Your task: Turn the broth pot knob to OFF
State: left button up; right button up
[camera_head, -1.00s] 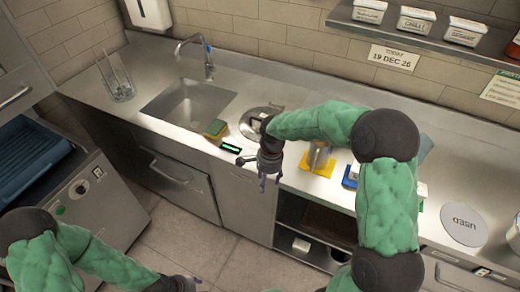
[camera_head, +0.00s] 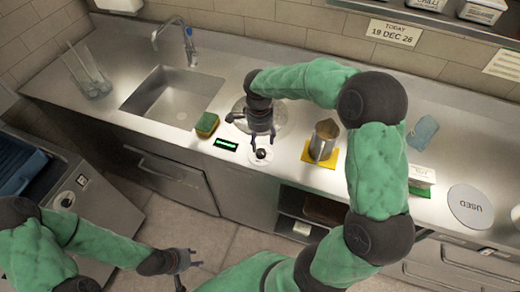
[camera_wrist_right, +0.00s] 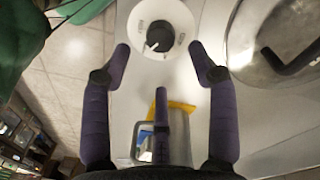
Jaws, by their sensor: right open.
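The broth pot knob (camera_head: 262,154) is a small dark knob on a white round dial on the counter. In the right wrist view the knob (camera_wrist_right: 159,36) has a pale pointer mark toward the lower left; the dial (camera_wrist_right: 178,21) lettering is too small to read. The round metal pot lid (camera_head: 240,106) lies just behind the dial, partly hidden by my right arm. My right gripper (camera_head: 264,147) is open and points down at the knob, its fingertips (camera_wrist_right: 160,56) on either side and apart from it. My left gripper (camera_head: 186,272) appears open and empty, over the floor.
A small green-lit display (camera_head: 226,144) and a sponge (camera_head: 207,124) sit left of the dial. A metal jug (camera_head: 323,142) on a yellow mat (camera_head: 308,156) stands to the right. The sink (camera_head: 172,97) lies farther left.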

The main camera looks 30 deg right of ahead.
aim_at(261, 152)
notch_tip(261, 152, down, 6)
jog(key=shift+f+b, duration=0.15)
jog(key=shift+b, duration=0.4)
jog(key=shift+s, duration=0.1)
jog(key=c, duration=1.2)
